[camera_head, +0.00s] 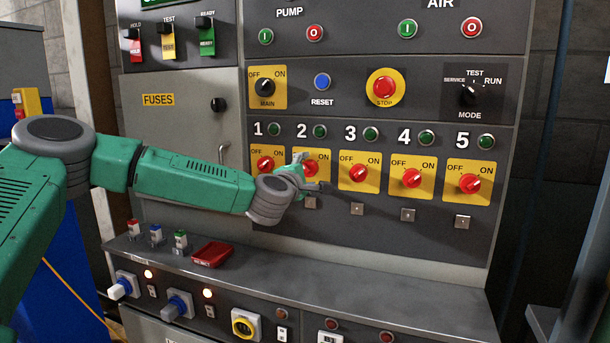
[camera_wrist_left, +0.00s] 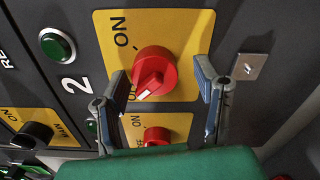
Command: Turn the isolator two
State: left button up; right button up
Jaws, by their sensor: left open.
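Isolator two is a red rotary knob (camera_head: 309,168) on a yellow OFF/ON plate below the white number 2. In the left wrist view the knob (camera_wrist_left: 155,72) fills the middle, and its white mark points toward the lower left, on the OFF side. My left gripper (camera_head: 312,171) is at this plate. In the wrist view its open fingers (camera_wrist_left: 164,88) stand on either side of the knob, with visible gaps. The OFF label is partly hidden by a finger. My right gripper is not in view.
Isolator one (camera_head: 265,164) is close on the left, and isolator three (camera_head: 359,172) is on the right. A small metal tab (camera_wrist_left: 249,67) is near one finger. Below, a grey ledge (camera_head: 370,285) carries a red tray (camera_head: 212,254) and small coloured switches.

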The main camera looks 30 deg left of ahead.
pick_arm(q)
jog(key=v, duration=1.1)
jog(key=shift+s, duration=0.4)
jog(key=shift+f, duration=0.15)
jog(key=s+d+f+m+g+h, duration=0.35)
jog(key=d+f+m, duration=0.35)
jog(key=f, duration=0.6)
jog(key=s+d+f+m+g+h, duration=0.3)
jog(key=s+d+f+m, duration=0.2)
jog(key=d+f, duration=0.6)
jog(key=s+f+m+g, duration=0.5)
jog(key=s+f+m, duration=0.1)
jog(key=s+f, duration=0.85)
jog(key=s+a+f+m+g+y, duration=0.1)
jog(key=s+a+f+m+g, duration=0.1)
jog(key=s, duration=0.5)
jog(key=s+a+f+m+g+y, duration=0.1)
jog(key=s+a+f+m+g, duration=0.2)
jog(key=s, duration=0.4)
jog(key=shift+s+a+f+m, duration=0.2)
jog(key=shift+f+m, duration=0.2)
jog(key=shift+f, duration=0.25)
